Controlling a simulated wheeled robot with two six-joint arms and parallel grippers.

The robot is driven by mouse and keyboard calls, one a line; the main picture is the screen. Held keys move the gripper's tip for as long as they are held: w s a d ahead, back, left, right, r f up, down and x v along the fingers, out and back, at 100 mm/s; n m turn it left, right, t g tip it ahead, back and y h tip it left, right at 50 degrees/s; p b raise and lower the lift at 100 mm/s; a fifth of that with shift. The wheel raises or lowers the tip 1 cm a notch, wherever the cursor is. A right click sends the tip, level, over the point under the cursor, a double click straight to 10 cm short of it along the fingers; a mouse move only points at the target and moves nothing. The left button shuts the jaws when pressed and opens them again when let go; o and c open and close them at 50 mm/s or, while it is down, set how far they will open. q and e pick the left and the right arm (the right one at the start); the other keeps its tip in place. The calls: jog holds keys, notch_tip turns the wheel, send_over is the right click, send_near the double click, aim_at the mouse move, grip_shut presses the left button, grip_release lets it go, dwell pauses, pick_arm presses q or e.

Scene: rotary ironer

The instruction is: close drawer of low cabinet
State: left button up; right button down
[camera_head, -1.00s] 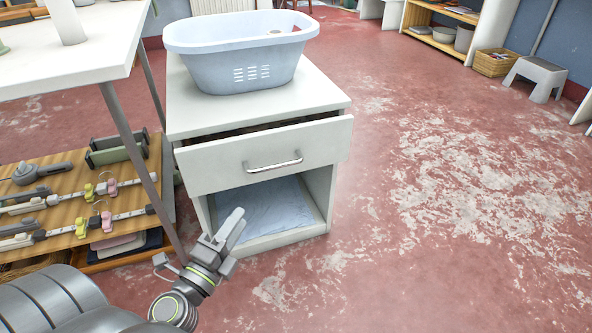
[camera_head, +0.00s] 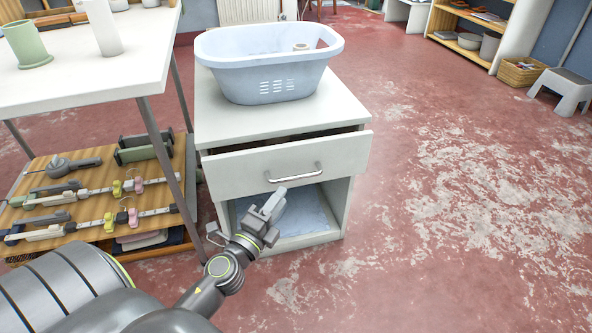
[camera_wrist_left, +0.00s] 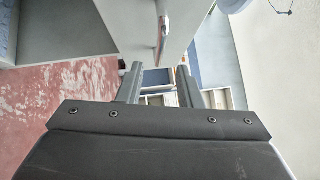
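The low white cabinet (camera_head: 215,118) stands in the middle of the head view. Its top drawer (camera_head: 235,176) is partly pulled out, with a dark gap behind its front. The bar handle (camera_head: 293,174) is silver and also shows in the left wrist view (camera_wrist_left: 163,35). My left gripper (camera_head: 272,203) is just below the handle, in front of the open lower compartment, and seems not to touch the drawer. In the left wrist view its two fingers (camera_wrist_left: 158,76) are apart with nothing between them. My right gripper is not in view.
A pale blue basket (camera_head: 266,82) stands on the cabinet top. A white table (camera_head: 120,75) with a wooden lower shelf (camera_head: 95,228) of hangers and tools is close on the left. The red floor (camera_head: 460,210) to the right is clear.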

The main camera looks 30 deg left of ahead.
aim_at(296, 177)
pick_arm(q)
jog(key=w, duration=0.2)
jog(key=w+p, duration=0.1)
jog(key=w, duration=0.2)
jog(key=w+r, duration=0.1)
jog(key=w, duration=0.2)
jog(key=shift+w+a+p, duration=0.2)
jog(key=shift+a+p, duration=0.1)
jog(key=shift+p, duration=0.1)
jog(key=shift+c, duration=0.2)
grip_shut()
